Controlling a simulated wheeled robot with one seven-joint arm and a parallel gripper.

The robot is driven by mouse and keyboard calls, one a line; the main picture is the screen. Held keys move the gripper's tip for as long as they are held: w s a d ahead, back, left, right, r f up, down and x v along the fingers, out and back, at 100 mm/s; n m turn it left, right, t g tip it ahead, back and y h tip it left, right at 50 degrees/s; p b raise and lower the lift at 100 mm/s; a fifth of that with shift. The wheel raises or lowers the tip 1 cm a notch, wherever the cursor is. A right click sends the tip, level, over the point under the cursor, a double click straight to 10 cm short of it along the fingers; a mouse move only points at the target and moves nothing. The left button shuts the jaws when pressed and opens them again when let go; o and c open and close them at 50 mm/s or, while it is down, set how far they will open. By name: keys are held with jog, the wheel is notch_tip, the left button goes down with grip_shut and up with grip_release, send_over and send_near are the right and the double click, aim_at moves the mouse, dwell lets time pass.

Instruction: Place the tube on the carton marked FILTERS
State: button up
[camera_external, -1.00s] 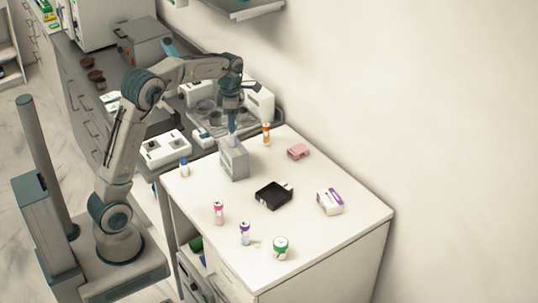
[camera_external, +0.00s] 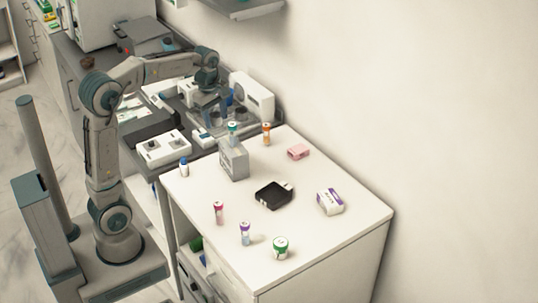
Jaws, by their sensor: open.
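A small tube with a teal-green cap (camera_external: 233,130) stands upright on top of a grey box-shaped carton (camera_external: 234,163) at the table's back left. The carton's marking is too small to read, so I cannot tell whether it says FILTERS. My gripper (camera_external: 224,113) is open, behind and a little left of the tube in the picture, and appears apart from it. Its fingers are small and partly lost against the equipment behind.
Blue-capped (camera_external: 184,168), orange (camera_external: 266,134), pink-capped (camera_external: 219,213) and purple-capped tubes (camera_external: 244,235), and a green-lidded jar (camera_external: 280,249), stand on the white table (camera_external: 295,222). A black tray (camera_external: 268,197), pink box (camera_external: 298,152) and white-purple box (camera_external: 329,202) also lie there.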

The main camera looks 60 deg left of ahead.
jog(key=s+d+f+m+t, duration=0.1)
jog(key=s+d+f+m, duration=0.2)
jog(key=s+m, duration=0.6)
jog(key=s+d+f+m+t, duration=0.1)
jog(key=s+d+f+m, duration=0.3)
jog(key=s+m, duration=0.6)
jog(key=shift+f+m, duration=0.3)
jog(key=shift+d, duration=0.1)
